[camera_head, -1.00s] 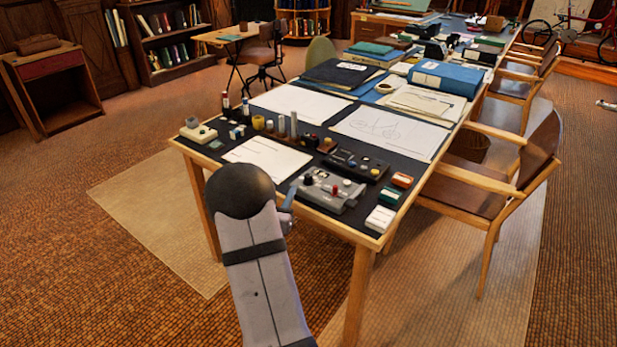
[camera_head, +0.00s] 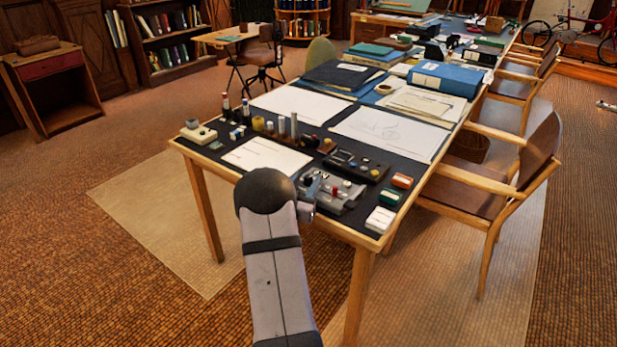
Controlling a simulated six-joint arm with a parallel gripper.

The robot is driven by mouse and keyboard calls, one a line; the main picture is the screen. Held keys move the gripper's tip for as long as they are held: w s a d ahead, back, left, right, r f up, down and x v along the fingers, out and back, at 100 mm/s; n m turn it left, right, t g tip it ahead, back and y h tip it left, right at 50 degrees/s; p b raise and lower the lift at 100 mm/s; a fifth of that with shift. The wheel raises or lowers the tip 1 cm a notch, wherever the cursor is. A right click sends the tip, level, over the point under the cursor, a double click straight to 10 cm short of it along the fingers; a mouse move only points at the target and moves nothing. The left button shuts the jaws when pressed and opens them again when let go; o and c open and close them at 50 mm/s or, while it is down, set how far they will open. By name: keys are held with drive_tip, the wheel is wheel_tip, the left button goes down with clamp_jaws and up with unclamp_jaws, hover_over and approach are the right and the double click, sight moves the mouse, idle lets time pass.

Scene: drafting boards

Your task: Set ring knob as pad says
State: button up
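A grey control panel (camera_head: 349,203) with several small knobs and a red one lies at the near edge of the table. A darker panel (camera_head: 372,172) with small knobs and buttons lies just behind it. I cannot tell which knob is the ring knob. A white sheet or pad (camera_head: 262,157) lies left of the panels; its writing is too small to read.
Small upright cylinders (camera_head: 282,125) and a pale block with a knob (camera_head: 198,133) stand left and behind. Small green, red and white boxes (camera_head: 380,219) sit at the right edge. Large drawing sheets (camera_head: 389,133) lie further back. A wooden chair (camera_head: 488,187) stands at the right.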

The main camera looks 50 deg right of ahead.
drive_tip(key=shift+x, duration=0.8)
clamp_jaws()
drive_tip(key=shift+s+n+t+y+b, duration=0.1)
drive_tip(key=shift+n+t+y+b, duration=0.3)
drive_tip(key=shift+n+t+b, duration=0.55)
drive_tip(key=shift+r+n+t+y, duration=0.1)
drive_tip(key=shift+n+t+y, duration=0.5)
drive_tip(key=shift+t, duration=0.75)
